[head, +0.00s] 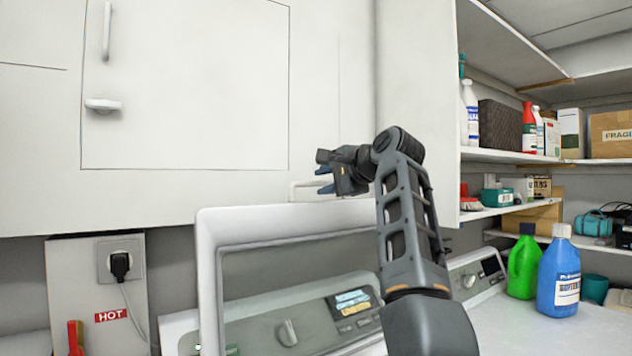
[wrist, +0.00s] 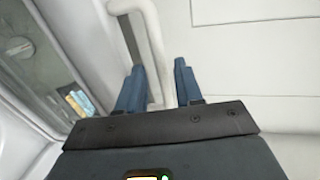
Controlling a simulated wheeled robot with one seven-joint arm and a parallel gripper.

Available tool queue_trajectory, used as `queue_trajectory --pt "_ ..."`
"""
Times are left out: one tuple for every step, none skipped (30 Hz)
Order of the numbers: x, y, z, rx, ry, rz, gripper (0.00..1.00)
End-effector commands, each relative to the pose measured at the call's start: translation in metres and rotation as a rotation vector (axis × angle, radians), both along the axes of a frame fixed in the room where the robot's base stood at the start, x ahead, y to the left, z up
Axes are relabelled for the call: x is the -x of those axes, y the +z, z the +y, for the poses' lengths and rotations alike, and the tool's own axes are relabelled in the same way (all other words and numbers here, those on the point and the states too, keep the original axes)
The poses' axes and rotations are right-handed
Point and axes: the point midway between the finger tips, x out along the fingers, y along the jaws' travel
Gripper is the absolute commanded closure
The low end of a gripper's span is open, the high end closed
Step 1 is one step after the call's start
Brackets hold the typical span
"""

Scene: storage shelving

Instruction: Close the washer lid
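The washer lid (head: 240,226) stands raised, a white frame around a see-through window, above the washer's control panel (head: 300,318). A thin white handle (head: 300,186) shows at the lid's top edge. My gripper (head: 323,179) is at that top edge, its blue fingertips pointing left near the handle. In the wrist view the two fingers (wrist: 159,68) are apart, with the white handle bar (wrist: 145,20) reaching between them. A gap shows beside the right finger; contact with the left finger is unclear. The lid's window (wrist: 35,60) lies at left there. My arm hides the lid's right side.
A white cabinet (head: 190,90) hangs close behind the lid and gripper. At right, a green bottle (head: 523,262) and a blue bottle (head: 559,275) stand on a white top beside loaded shelves (head: 520,155). A plugged outlet (head: 119,262) is at lower left.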

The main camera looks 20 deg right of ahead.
Motion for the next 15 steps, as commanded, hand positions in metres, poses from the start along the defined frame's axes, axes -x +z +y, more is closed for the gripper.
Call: queue_trajectory --pt "-0.007 0.0 0.003 0.0 0.002 0.003 0.65" --pt "-0.011 -0.001 0.004 -0.001 0.001 0.002 0.65" --pt "-0.016 -0.002 0.006 -0.001 0.001 0.002 0.65" --pt "-0.02 -0.003 0.007 -0.001 0.001 0.002 0.65" --pt "-0.022 -0.004 0.008 0.0 0.001 0.003 0.65" --pt "-0.026 -0.005 0.009 0.0 0.001 0.002 0.65" --pt "-0.028 -0.006 0.009 0.001 0.0 0.002 0.65" --pt "-0.03 -0.007 0.01 0.001 0.0 0.002 0.65" --pt "-0.032 -0.008 0.011 0.0 0.0 0.001 0.65" --pt "-0.034 -0.008 0.011 0.0 0.0 0.001 0.65" --pt "-0.035 -0.008 0.011 0.0 -0.001 0.0 0.65" --pt "-0.035 -0.009 0.012 0.0 -0.001 0.0 0.65" --pt "-0.036 -0.009 0.012 0.0 -0.001 0.0 0.65" --pt "-0.036 -0.009 0.012 0.0 -0.001 0.0 0.65" --pt "-0.036 -0.009 0.012 0.0 -0.001 0.0 0.65"
